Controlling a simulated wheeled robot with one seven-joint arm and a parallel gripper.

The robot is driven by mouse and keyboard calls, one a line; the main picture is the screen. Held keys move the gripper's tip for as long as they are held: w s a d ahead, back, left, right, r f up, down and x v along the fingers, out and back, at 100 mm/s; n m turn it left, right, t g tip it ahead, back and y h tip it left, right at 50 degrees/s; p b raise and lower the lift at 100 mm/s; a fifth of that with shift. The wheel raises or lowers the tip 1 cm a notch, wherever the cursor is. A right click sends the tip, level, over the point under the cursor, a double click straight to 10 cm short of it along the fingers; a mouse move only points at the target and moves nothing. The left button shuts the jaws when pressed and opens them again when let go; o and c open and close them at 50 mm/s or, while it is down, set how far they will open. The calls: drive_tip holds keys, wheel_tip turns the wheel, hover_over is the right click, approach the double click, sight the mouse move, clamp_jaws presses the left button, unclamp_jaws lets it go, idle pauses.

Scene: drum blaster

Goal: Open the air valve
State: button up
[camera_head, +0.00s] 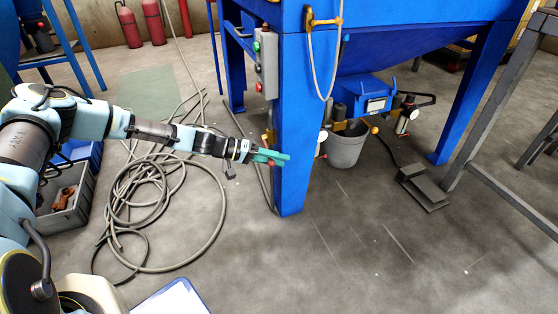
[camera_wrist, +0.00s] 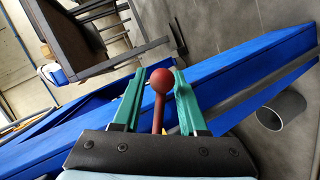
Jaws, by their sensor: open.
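A red ball knob on a red stem (camera_wrist: 161,82), which looks like the air valve's handle, stands between my fingers in the wrist view. Its ball is about level with the fingertips, with a gap visible on each side. My gripper (camera_head: 280,158) has green fingers, and they are open at the front blue leg of the machine (camera_head: 296,150). In the wrist view my gripper (camera_wrist: 159,74) straddles the knob without visibly clamping it. A bit of yellow shows behind the right finger. The valve's body is mostly hidden by my gripper.
A grey control box (camera_head: 265,63) with buttons is on the blue frame above my gripper. A grey bucket (camera_head: 345,147) stands under the machine. Coiled hose (camera_head: 160,205) lies on the floor at the left. A black foot pedal (camera_head: 424,187) lies at the right.

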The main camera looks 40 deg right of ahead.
drive_tip(key=p+v, duration=0.2)
drive_tip(key=v, duration=0.8)
drive_tip(key=shift+a, duration=0.2)
